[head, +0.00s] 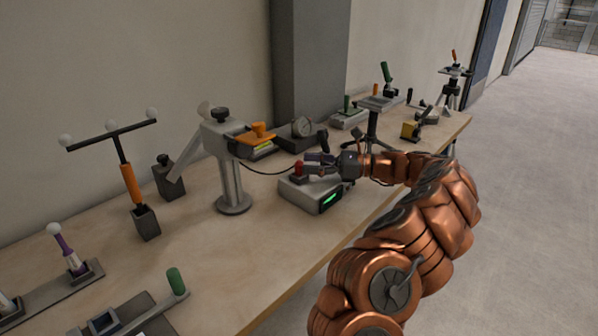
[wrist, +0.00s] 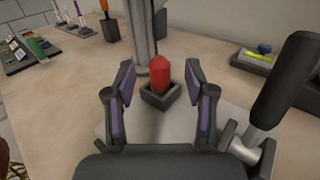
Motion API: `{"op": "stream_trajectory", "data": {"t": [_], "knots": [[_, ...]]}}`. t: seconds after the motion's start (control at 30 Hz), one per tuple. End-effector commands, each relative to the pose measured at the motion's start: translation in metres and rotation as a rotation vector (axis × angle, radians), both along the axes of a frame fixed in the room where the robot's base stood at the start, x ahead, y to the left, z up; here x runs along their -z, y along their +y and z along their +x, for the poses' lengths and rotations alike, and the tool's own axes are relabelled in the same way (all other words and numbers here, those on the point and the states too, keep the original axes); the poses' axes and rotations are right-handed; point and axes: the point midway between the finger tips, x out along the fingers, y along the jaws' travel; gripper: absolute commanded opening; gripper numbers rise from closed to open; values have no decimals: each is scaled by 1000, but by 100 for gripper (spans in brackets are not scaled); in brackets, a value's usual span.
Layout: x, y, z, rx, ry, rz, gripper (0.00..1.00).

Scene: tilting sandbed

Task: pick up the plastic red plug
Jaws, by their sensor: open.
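The red plug (wrist: 160,75) stands upright in a small dark square socket (wrist: 161,98) on top of a light grey box. In the head view the red plug (head: 299,168) shows small, close to my gripper (head: 308,165). In the wrist view my gripper (wrist: 160,102) is open, with one finger to the left and one to the right of the plug. The plug appears between and slightly beyond the fingertips, and I see no contact. The grey box (head: 296,197) has a green lit display on its front.
A black-handled lever (wrist: 285,85) stands close to the right finger. A grey post stand (head: 230,180) rises just behind the plug.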

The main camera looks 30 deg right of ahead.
Motion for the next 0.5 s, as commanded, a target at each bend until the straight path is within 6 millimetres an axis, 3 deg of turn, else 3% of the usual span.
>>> {"op": "stream_trajectory", "data": {"t": [0.2, 0.5], "knots": [[2, 24, 17, -2, 0, 2, 55], [3, 27, 21, 4, 1, 1, 54]]}}
